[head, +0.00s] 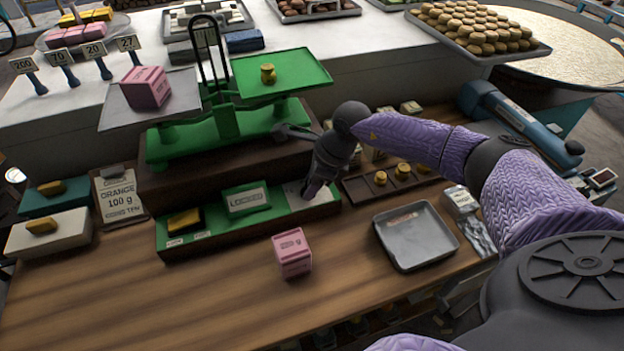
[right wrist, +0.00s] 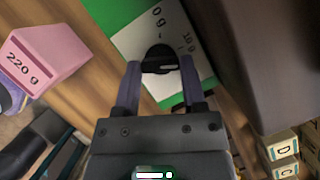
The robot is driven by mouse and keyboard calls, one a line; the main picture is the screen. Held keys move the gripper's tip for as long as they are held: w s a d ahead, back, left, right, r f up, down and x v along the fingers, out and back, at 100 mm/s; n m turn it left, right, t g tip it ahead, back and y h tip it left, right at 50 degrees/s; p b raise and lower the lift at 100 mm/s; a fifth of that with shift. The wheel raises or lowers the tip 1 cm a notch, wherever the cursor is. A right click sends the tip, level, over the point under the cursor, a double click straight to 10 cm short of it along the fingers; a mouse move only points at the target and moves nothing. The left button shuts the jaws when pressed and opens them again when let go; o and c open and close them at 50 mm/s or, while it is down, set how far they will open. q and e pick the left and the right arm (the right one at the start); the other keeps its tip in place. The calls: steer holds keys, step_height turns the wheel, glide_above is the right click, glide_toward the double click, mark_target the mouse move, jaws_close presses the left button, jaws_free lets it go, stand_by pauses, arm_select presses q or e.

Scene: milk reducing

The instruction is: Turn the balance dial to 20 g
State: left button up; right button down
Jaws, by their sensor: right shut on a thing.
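The balance (head: 225,125) is green and stands on a dark wooden step. Its dial is a black knob (right wrist: 157,55) on a white plate (right wrist: 130,40) at the right end of the green base panel (head: 260,220). In the right wrist view the plate shows printed marks, one reading 10 g and one ending in 0 g. My right gripper (head: 313,190) is shut on the knob, a finger on each side, as the right wrist view also shows (right wrist: 160,70). A pale line shows on the knob; the value it points to is unclear. My left gripper is not in view.
A pink box (head: 291,254) marked 220 g in the right wrist view stands on the counter before the panel. A grey tray (head: 415,236) lies to its right. The balance's left pan holds a pink box (head: 146,87), the right pan a small brass weight (head: 268,74). The front left counter is clear.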

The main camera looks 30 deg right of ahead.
steer(key=shift+r+m+p, duration=0.2)
steer(key=shift+m+p, duration=0.4)
steer(key=shift+s+a+m+t+h+p, duration=0.1)
steer(key=shift+m+t+h+p, duration=0.35)
steer(key=shift+m+p, duration=0.7)
steer(key=m+h+p, duration=0.1)
steer(key=m+p, duration=0.2)
steer(key=shift+t, duration=0.35)
steer(key=shift+f+m+h, duration=0.1)
steer(key=shift+m+h, duration=0.15)
steer(key=shift+m, duration=0.1)
steer(key=shift+p, duration=0.3)
steer(key=shift+c, duration=1.8)
jaws_free()
steer(key=shift+o, duration=1)
steer(key=shift+f, duration=0.1)
